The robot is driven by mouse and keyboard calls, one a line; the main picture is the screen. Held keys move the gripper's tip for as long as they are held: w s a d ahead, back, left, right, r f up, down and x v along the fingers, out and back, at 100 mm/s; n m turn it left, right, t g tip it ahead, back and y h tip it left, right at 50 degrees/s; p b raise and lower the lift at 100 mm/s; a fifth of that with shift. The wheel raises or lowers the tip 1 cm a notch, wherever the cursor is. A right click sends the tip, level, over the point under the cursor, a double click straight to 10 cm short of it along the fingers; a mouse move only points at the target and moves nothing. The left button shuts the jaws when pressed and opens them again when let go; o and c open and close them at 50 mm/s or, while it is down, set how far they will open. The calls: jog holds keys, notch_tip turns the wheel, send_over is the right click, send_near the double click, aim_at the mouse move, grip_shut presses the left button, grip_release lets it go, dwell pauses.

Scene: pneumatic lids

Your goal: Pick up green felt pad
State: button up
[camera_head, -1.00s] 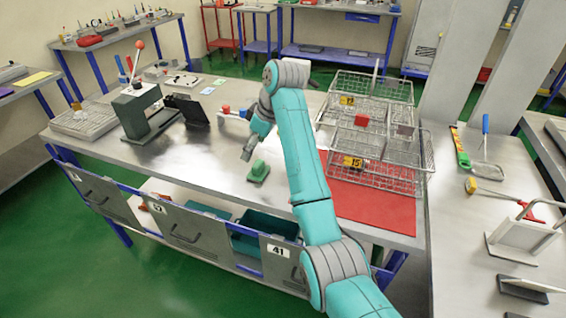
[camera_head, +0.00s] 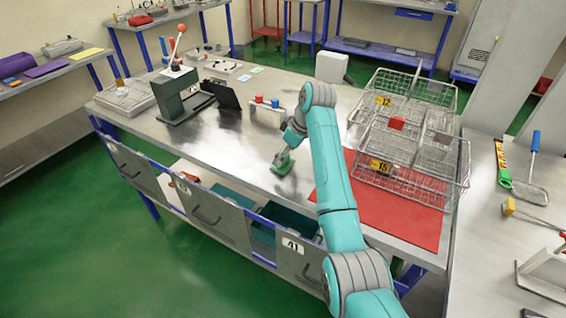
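The green felt pad (camera_head: 282,163) lies on the steel workbench (camera_head: 225,150), towards its front edge and left of the red mat. It looks like a small green block, and its upper part is partly covered by my gripper. My gripper (camera_head: 281,155) points down at the pad, with its tips at or just over the pad's top. The fingers are too small and dark to tell whether they are open or shut, or whether they touch the pad.
Wire baskets (camera_head: 409,185) stand on a red mat (camera_head: 385,215) to the right. A lever press (camera_head: 178,93) stands at the back left. A small holder with red and blue pieces (camera_head: 267,104) is behind my gripper. The bench around the pad is clear.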

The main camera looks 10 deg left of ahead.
jog(key=shift+x, duration=1.1)
jog(key=c, duration=1.3)
jog(key=shift+r, duration=0.1)
notch_tip(320, 180, up, 10)
jog(key=shift+f, duration=0.1)
